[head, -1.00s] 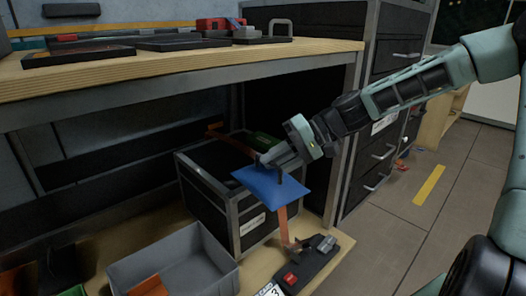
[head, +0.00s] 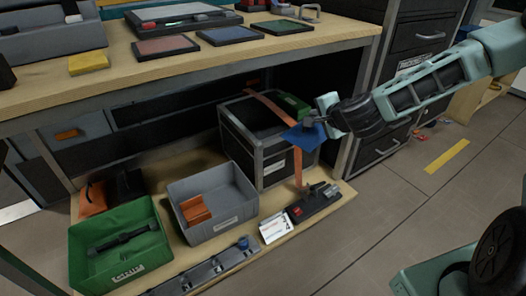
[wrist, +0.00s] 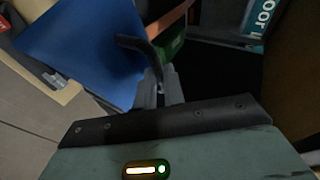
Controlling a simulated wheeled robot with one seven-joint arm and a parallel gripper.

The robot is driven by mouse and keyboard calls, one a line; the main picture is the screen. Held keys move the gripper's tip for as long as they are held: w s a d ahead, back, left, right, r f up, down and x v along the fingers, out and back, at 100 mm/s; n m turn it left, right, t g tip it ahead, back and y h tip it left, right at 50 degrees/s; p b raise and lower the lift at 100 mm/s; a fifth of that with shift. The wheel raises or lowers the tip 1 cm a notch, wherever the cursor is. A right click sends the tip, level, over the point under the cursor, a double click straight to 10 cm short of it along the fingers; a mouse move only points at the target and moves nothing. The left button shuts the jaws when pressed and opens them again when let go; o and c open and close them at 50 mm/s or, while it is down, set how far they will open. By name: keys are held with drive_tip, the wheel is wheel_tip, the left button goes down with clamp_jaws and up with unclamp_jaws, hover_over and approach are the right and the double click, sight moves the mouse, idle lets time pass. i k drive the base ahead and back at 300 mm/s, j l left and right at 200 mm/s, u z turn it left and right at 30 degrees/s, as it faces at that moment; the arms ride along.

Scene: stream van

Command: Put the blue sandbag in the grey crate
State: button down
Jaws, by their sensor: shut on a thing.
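The blue sandbag (head: 304,136) hangs from my gripper (head: 318,122), which is shut on it, above the front right of a black case. In the wrist view the sandbag (wrist: 85,50) fills the upper left, and my gripper (wrist: 158,92) is shut by its dark handle. The grey crate (head: 212,231) stands on the low wooden shelf, left of and nearer than the black case. An orange thing (head: 195,208) lies inside the crate. The sandbag is to the right of the crate and higher than it, apart from it.
The black case (head: 262,146) has an orange strap (head: 297,165). A green crate (head: 122,260) stands left of the grey one. A power strip (head: 205,273) lies in front, and a black device (head: 318,204) to the right. The workbench top (head: 190,68) overhangs the shelf.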

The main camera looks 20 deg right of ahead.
sight(229, 205)
drive_tip(key=k+u, duration=0.15)
drive_tip(key=k, duration=0.7)
drive_tip(key=u, duration=1.05)
